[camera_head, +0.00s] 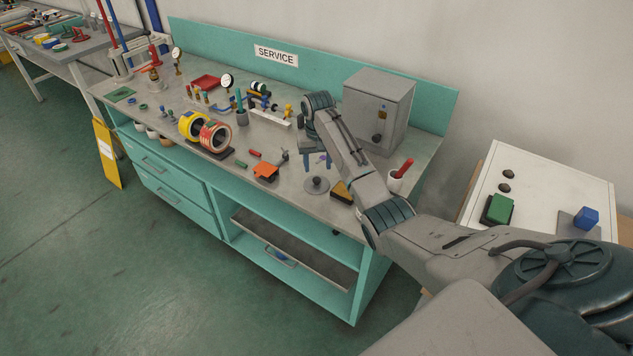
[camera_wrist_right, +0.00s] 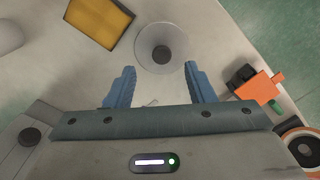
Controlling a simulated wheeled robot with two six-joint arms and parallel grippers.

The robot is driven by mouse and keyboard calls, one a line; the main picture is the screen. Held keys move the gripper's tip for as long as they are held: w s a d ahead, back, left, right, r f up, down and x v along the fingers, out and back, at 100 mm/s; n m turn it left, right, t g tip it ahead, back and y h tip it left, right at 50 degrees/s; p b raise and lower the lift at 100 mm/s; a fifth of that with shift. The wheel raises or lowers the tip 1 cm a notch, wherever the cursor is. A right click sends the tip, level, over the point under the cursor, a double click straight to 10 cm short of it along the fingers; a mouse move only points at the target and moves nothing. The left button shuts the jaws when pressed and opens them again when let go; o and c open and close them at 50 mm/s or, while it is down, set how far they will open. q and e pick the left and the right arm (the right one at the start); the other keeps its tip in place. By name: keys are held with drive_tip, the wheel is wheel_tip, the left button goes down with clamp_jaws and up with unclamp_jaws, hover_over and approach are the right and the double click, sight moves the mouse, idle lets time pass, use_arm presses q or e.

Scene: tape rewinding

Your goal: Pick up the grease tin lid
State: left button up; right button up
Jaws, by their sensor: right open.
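A round grey lid with a dark central knob (camera_head: 316,185) lies flat on the grey workbench top, near its front edge. In the right wrist view the lid (camera_wrist_right: 161,40) is just beyond my fingertips, roughly centred between them. My right gripper (camera_head: 314,167) is over the bench, pointing down, with its blue fingers apart. The right wrist view shows the gripper (camera_wrist_right: 160,68) open, with nothing between the fingers. Its height above the lid is hard to judge. I cannot identify the grease tin itself. My left gripper is not in view.
A yellow-topped dark block (camera_head: 341,191) lies close to the lid, and a white cup with a red handle (camera_head: 397,180) stands behind it. An orange tool (camera_head: 266,171) lies left. A grey metal box (camera_head: 378,110) and tape rolls (camera_head: 214,136) stand on the bench.

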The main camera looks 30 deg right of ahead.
sight(317, 179)
wheel_tip(317, 179, down, 5)
drive_tip(key=shift+w+r+p, duration=0.15)
drive_tip(key=shift+p, duration=0.9)
drive_tip(key=shift+a+f, duration=0.1)
drive_tip(key=shift+f, duration=0.45)
drive_tip(key=c, duration=1.1)
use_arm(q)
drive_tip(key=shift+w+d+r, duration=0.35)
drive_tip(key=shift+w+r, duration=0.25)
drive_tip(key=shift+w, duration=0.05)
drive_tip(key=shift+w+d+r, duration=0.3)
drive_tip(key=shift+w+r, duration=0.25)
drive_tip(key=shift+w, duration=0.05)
use_arm(e)
drive_tip(key=shift+o, duration=0.2)
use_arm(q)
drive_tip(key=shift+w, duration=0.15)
